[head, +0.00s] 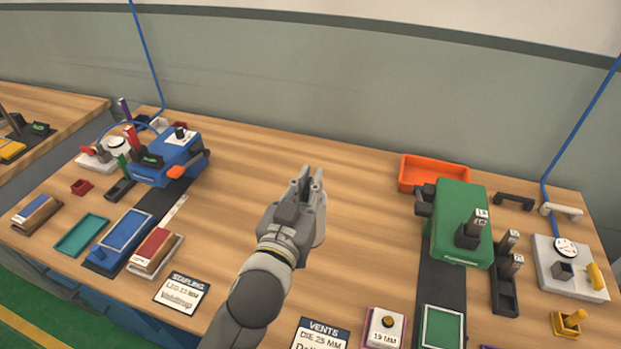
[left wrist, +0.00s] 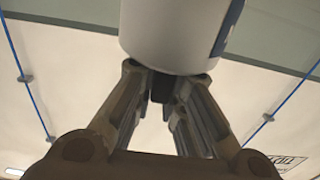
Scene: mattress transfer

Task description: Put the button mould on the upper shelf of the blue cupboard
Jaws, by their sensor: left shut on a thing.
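My left gripper (head: 310,178) is raised above the middle of the wooden table, its fingers pointing away from me. In the left wrist view, its fingertips (left wrist: 162,82) are shut on a dark stem at the base of a pale grey round piece (left wrist: 172,35) with a blue patch on its edge. I take this piece to be the button mould, but no marking on it can be read. In the head view it is mostly hidden behind the gripper. My right gripper is not in view. No blue cupboard with shelves can be made out.
A blue press (head: 168,158) stands at the left of the table (head: 345,250) and a green press (head: 460,225) at the right. An orange tray (head: 434,173) lies at the back. Label cards, small trays and tools line both sides. The table's middle is bare.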

